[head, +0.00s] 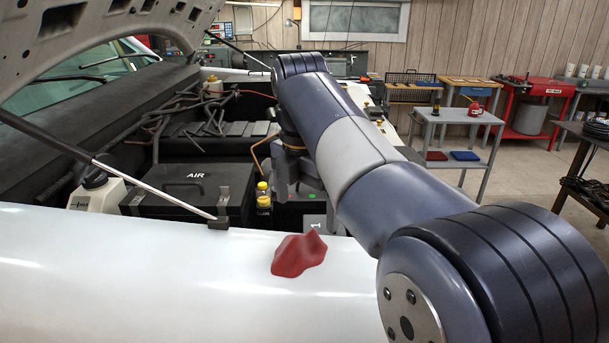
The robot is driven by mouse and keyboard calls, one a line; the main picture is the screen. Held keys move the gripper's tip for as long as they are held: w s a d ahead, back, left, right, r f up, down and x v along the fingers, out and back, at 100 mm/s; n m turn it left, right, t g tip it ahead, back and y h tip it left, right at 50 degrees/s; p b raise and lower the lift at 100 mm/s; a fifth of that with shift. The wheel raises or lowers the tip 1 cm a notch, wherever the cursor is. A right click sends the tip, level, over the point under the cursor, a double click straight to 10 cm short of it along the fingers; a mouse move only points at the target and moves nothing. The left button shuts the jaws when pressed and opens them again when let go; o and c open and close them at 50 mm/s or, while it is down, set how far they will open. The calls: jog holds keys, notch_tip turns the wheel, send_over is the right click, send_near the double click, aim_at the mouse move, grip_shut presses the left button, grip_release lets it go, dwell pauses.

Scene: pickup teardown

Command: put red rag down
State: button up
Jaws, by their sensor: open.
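The red rag (299,255) lies crumpled on the white fender (150,250), at the lower middle of the head view. It stands up in a small peak and nothing holds it. My arm reaches from the lower right over the engine bay. My gripper (292,178) hangs below the far end of the arm, over the bay beyond the rag and apart from it. It is dark and small, partly hidden by my arm, and open. I see no object between its fingers.
The raised hood (95,35) and its prop rod (150,185) are at the left. A grey cart (455,116) stands at the right. The fender left of the rag is clear.

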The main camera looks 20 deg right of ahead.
aim_at(307, 230)
notch_tip(307, 230, up, 6)
jog(key=shift+a+f, duration=0.1)
jog(key=shift+a, duration=0.05)
jog(key=shift+f, duration=0.1)
dwell(0.5)
jog(key=f, duration=1.2)
jog(key=shift+d+f+b, duration=0.25)
jog(key=shift+d+b, duration=0.05)
jog(key=shift+b, duration=0.05)
jog(key=shift+r, duration=0.35)
jog(key=shift+f, duration=0.1)
